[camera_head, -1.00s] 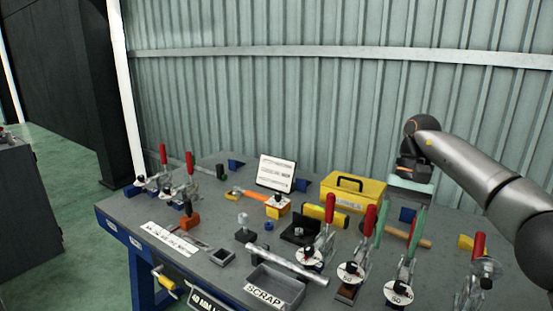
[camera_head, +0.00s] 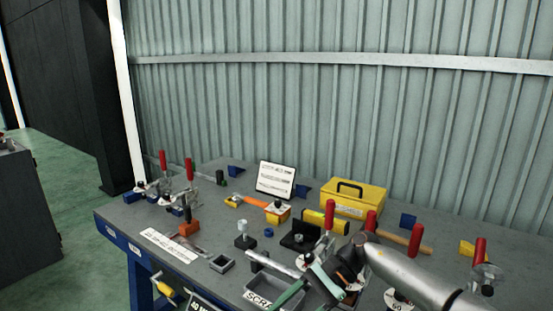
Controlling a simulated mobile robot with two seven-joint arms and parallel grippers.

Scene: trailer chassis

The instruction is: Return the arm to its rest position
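My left arm and gripper are not in view.
The workbench (camera_head: 205,270) carries red-handled toggle clamps (camera_head: 478,250), a yellow toolbox (camera_head: 354,197), a hammer (camera_head: 402,240), a white sign (camera_head: 276,179) and small blocks. My arm hides some front clamps. The space above the bench's left and back is free.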

